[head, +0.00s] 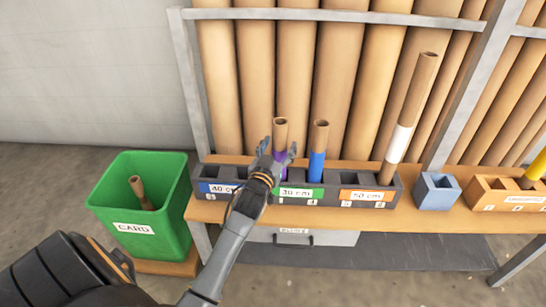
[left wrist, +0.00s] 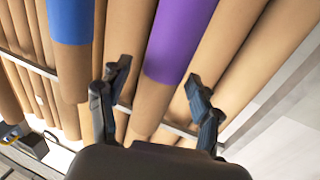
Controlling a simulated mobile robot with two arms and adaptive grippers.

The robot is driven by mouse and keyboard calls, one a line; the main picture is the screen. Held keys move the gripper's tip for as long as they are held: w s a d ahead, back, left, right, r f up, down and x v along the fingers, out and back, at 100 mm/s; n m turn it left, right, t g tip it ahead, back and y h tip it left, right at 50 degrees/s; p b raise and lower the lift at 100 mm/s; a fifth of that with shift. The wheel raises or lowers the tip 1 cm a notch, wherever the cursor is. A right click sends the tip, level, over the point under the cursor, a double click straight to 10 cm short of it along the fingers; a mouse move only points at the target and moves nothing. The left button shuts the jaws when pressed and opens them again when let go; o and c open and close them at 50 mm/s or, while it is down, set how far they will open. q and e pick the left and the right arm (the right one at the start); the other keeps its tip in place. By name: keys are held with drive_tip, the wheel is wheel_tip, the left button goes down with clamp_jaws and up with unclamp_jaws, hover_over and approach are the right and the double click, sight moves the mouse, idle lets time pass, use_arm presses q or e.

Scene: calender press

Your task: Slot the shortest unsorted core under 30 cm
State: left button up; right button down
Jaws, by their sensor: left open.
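My left gripper (head: 272,152) is open at the purple-banded core (head: 281,132), which stands upright in the dark rack (head: 222,187) behind the green 30 cm label (head: 295,192). In the left wrist view the purple-banded core (left wrist: 178,42) lies between the open fingers (left wrist: 157,85); I cannot tell whether they touch it. A blue-banded core (head: 318,165) stands just right of it. A taller white-banded core (head: 399,142) leans in the 50 cm section. A yellow-banded core (head: 537,170) is in the orange rack (head: 490,200) at far right, partly cut off. My right gripper is not in view.
A green CARD bin (head: 120,190) at left holds a brown core (head: 139,192). A small blue-grey box (head: 436,192) stands between the racks. Large brown tubes (head: 298,60) stand behind a grey metal frame (head: 186,80) at the back of the bench.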

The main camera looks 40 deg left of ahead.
use_arm(q)
drive_tip(key=v, duration=1.1)
